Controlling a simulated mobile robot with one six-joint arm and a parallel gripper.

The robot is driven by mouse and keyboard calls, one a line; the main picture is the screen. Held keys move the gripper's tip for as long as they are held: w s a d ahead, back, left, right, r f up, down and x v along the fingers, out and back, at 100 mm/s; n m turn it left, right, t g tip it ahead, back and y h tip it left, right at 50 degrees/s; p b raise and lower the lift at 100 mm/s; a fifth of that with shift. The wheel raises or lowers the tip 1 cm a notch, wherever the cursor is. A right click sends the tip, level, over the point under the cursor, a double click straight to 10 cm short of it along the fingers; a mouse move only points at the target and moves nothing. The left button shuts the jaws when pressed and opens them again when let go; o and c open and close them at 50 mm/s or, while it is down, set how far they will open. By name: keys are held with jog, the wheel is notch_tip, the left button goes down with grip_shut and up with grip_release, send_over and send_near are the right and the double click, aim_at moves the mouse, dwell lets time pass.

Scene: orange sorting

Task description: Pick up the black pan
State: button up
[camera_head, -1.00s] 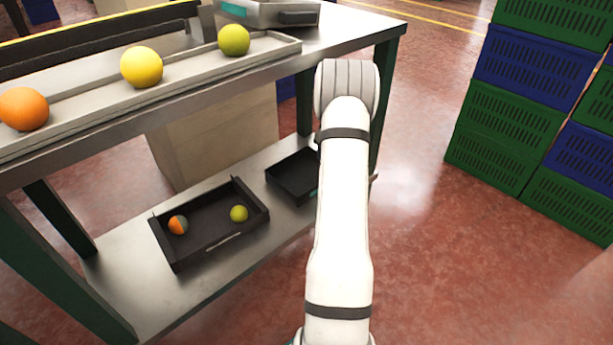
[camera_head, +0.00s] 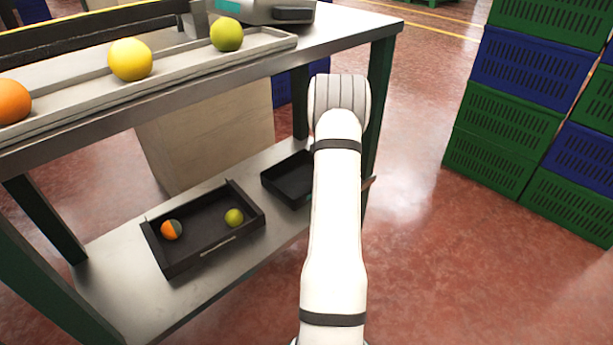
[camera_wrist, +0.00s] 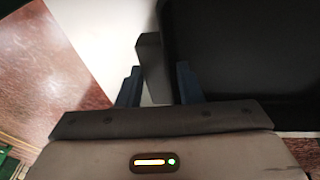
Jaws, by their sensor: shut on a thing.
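The black pan (camera_head: 287,180) is a shallow, empty-looking dark tray at the right end of the lower shelf in the head view. My arm hides its right side. In the wrist view the black pan (camera_wrist: 240,50) fills the upper right. My gripper (camera_wrist: 158,85) is shut on a dark upright part at the pan's left edge, one finger on each side. The gripper itself is hidden behind my arm in the head view. I cannot tell whether the pan touches the shelf.
A larger black tray (camera_head: 205,248) holding a part-orange ball (camera_head: 171,230) and a green fruit (camera_head: 234,217) sits left on the lower shelf (camera_head: 150,305). A table leg (camera_head: 379,95) stands close behind my arm. Stacked crates (camera_head: 515,70) stand right; floor between is clear.

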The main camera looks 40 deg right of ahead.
grip_shut()
jog(key=shift+r+p, duration=0.35)
jog(key=shift+r, duration=0.15)
notch_tip(320, 180, up, 3)
jog(key=shift+r+p, duration=0.15)
jog(key=shift+p, duration=0.9)
jog(key=s+d+p, duration=0.1)
jog(key=s+p, duration=0.2)
jog(key=s, duration=1.5)
jog(key=shift+d+f, duration=0.25)
jog(key=shift+f, duration=0.1)
jog(key=shift+s, duration=0.1)
